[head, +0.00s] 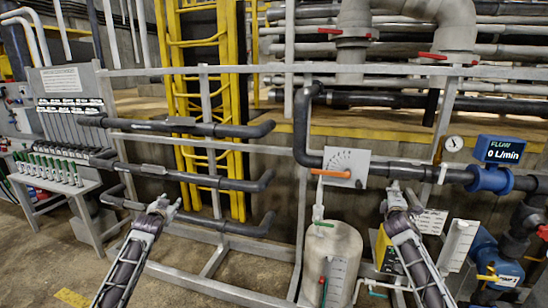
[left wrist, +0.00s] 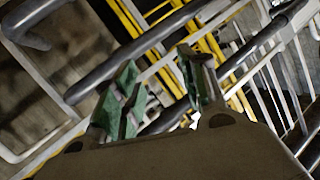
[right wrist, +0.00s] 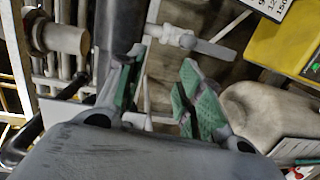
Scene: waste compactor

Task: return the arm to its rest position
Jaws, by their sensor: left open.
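My left gripper (head: 165,205) is in front of the lower grey pipes at the left of the head view. In the left wrist view its two green-padded fingers (left wrist: 158,82) stand apart with nothing between them. My right gripper (head: 395,187) is raised near the horizontal pipe, right of the dial panel. In the right wrist view its fingers (right wrist: 160,85) stand apart and hold nothing. Both forearms come up from the bottom of the head view. I cannot tell whether the right gripper touches the pipe behind it.
A dial panel with an orange lever (head: 338,174) is left of my right gripper, above a beige tank (head: 330,255). A blue flow meter (head: 490,180) and pump (head: 497,262) are at the right. A rack of green-handled tools (head: 48,168) is at the left. Rails and pipes stand close ahead.

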